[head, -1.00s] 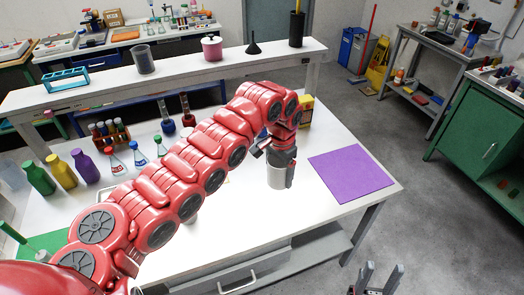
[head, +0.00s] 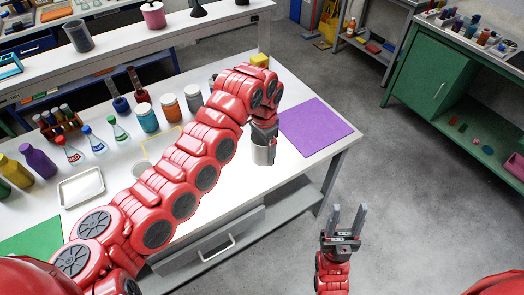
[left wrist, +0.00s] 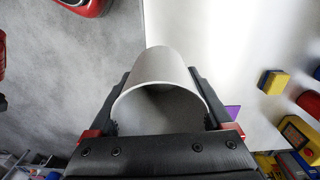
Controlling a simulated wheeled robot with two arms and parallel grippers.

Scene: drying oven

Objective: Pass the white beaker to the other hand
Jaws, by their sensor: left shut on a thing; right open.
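The white beaker (head: 262,154) is near the front edge of the white table, left of the purple mat. My left gripper (head: 265,132) is shut on it, with a finger on either side. In the left wrist view the beaker (left wrist: 160,68) lies between the two fingers, its open rim facing the camera. I cannot tell how high it is above the table. My right gripper (head: 345,222) is open and empty, fingers pointing up in the picture, over the floor in front of the table and apart from the beaker.
The purple mat (head: 316,126) lies flat on the table's right end. Several bottles and flasks stand along its back, with a white tray (head: 82,188) at the left. A green cabinet (head: 425,88) stands at the right. Open floor (head: 410,190) surrounds my right gripper.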

